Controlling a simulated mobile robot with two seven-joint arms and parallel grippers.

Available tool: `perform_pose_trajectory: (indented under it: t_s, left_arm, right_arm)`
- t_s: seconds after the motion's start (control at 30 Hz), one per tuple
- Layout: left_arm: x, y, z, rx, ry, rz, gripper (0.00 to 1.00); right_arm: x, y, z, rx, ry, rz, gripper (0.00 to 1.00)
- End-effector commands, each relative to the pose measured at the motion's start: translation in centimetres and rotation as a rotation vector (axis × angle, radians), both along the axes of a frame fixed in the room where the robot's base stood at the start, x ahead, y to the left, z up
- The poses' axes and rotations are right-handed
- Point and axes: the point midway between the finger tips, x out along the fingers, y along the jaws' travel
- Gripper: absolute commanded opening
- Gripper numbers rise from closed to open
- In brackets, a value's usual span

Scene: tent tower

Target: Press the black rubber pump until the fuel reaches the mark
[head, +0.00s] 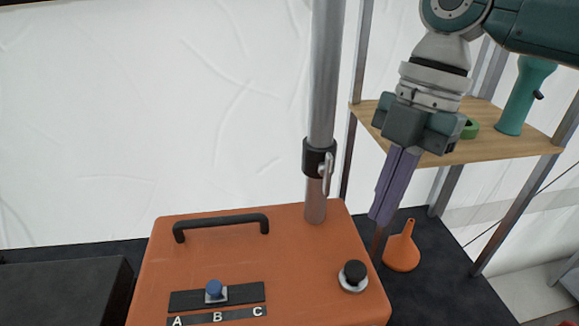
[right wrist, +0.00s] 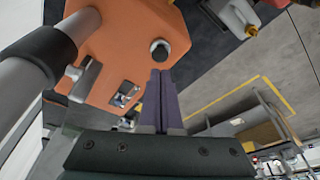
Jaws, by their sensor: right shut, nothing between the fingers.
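The black rubber pump (head: 355,272) is a round black knob on a pale ring, on the right part of the orange box's top (head: 200,245). In the right wrist view the pump (right wrist: 159,50) lies just beyond the fingertips, apart from them. My right gripper (head: 382,220) is shut and empty, its purple fingers pointing down, above and behind the pump near the box's right edge. It also shows in the right wrist view (right wrist: 160,75). I cannot make out a fuel gauge or mark. My left gripper is not in view.
A grey metal pole (head: 325,80) with a clamp rises from the box, left of my right gripper. A black handle (head: 221,226) and a blue selector knob (head: 214,288) marked A, B, C are on the box. An orange funnel (head: 402,248) stands right. A wooden shelf (head: 490,148) is behind.

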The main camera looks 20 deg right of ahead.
Motion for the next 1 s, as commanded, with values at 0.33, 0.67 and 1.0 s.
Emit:
perform_pose_trajectory:
  t_s: [0.33, 0.67, 1.0]
  left_arm:
    - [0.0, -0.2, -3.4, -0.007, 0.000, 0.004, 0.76]
    - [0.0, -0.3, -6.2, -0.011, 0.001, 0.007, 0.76]
    - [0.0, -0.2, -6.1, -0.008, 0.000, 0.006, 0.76]
  right_arm:
    - [-0.3, 0.7, -3.6, -0.001, 0.000, 0.001, 0.00]
    - [-0.5, 1.5, -6.7, -0.002, 0.000, 0.001, 0.00]
    - [-0.6, 1.6, -6.6, -0.002, 0.000, 0.001, 0.00]
